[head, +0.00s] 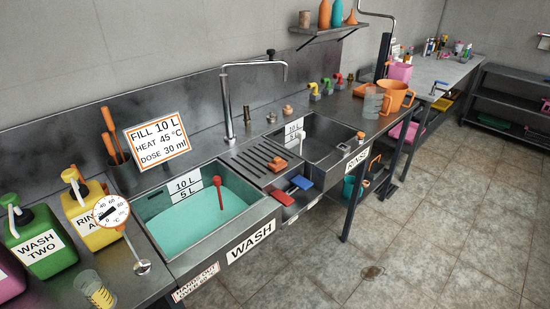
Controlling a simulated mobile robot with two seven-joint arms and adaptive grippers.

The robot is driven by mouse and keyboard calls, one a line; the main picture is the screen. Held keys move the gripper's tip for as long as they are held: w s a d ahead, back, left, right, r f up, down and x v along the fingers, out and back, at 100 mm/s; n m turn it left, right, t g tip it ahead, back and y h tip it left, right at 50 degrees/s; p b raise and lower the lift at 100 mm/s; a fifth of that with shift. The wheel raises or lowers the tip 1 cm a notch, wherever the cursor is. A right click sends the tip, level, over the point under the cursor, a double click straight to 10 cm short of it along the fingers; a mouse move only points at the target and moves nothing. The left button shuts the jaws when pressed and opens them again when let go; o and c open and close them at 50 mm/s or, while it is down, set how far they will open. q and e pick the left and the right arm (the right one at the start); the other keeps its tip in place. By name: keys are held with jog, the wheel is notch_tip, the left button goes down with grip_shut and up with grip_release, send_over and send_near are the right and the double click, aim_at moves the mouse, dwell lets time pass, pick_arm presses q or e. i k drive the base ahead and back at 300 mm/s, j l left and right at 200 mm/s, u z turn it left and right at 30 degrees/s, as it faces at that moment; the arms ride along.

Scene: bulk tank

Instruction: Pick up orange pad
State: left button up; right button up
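An orange-red flat block (283,197), which looks like a pad, lies on a small front ledge (293,208) between the two sinks. A blue block (302,182) lies just to its right. Another small orange object (277,164) sits behind them on the ribbed drainer (258,157); its exact shape is too small to tell. Neither of my grippers shows in the head view, and nothing is seen touching these objects.
The left wash sink (155,208) holds teal liquid and a red-handled tool (219,196). The right sink (325,137) is beside the drainer. A tall faucet (228,100) stands behind. Jugs (40,240) and a dial thermometer (111,210) crowd the left. Floor in front is clear.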

aim_at(277, 164)
jog(key=i+l+u, duration=0.25)
jog(key=i+l, duration=0.15)
jog(key=l, duration=0.2)
jog(key=i+l+u, duration=0.15)
jog(key=l, duration=0.2)
jog(key=i+l+u, duration=0.1)
jog(key=l, duration=0.25)
jog(key=i+l+u, duration=0.25)
jog(key=l, duration=0.5)
jog(key=i, duration=0.1)
